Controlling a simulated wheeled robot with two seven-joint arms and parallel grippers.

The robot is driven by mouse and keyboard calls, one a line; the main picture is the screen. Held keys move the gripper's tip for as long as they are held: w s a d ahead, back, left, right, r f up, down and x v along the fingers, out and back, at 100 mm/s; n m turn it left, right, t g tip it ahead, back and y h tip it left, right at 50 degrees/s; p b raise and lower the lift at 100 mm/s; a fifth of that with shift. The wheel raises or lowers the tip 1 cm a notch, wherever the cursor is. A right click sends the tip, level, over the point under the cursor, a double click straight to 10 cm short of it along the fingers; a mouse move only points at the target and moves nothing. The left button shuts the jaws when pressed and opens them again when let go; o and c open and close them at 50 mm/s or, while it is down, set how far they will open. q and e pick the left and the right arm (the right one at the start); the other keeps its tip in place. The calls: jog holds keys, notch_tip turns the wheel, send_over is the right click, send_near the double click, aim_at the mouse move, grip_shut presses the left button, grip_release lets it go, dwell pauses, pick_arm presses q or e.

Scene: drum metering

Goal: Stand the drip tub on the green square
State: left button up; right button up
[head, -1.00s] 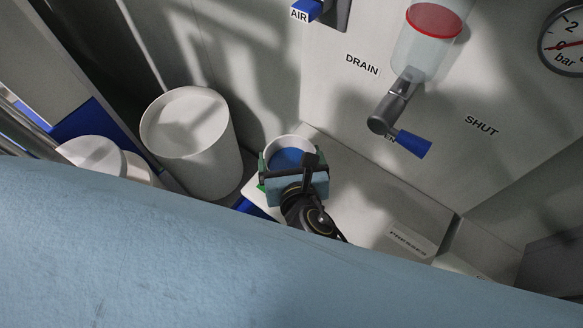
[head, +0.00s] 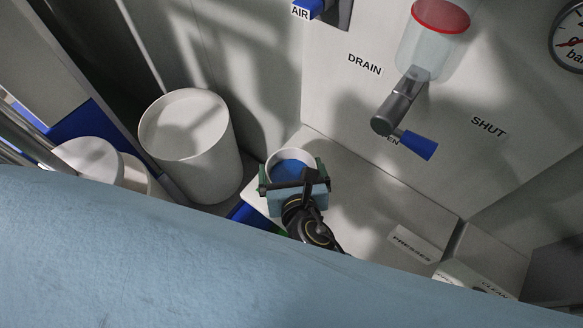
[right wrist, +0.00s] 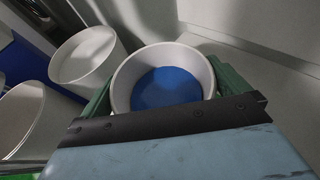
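The drip tub (head: 291,155) is a small white round cup with a blue inside. It also shows in the right wrist view (right wrist: 163,58), upright or nearly so. My right gripper (head: 293,174) has a green finger on each side of the tub, against its wall, and is shut on it. The tub is over the pale ledge near its left end; I cannot tell whether its base touches. A strip of bright green (right wrist: 18,176), perhaps the green square, shows at the lower left of the right wrist view; the rest is hidden. My left gripper is not in view.
A large white drum (head: 190,140) stands left of the tub, with a smaller white container (head: 88,160) beyond. The drain valve with its blue handle (head: 417,146) hangs at upper right. The ledge (head: 365,205) right of the tub is clear up to the PRESSES label.

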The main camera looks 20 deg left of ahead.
jog(key=p+v, duration=0.2)
jog(key=v, duration=1)
dwell(1.1)
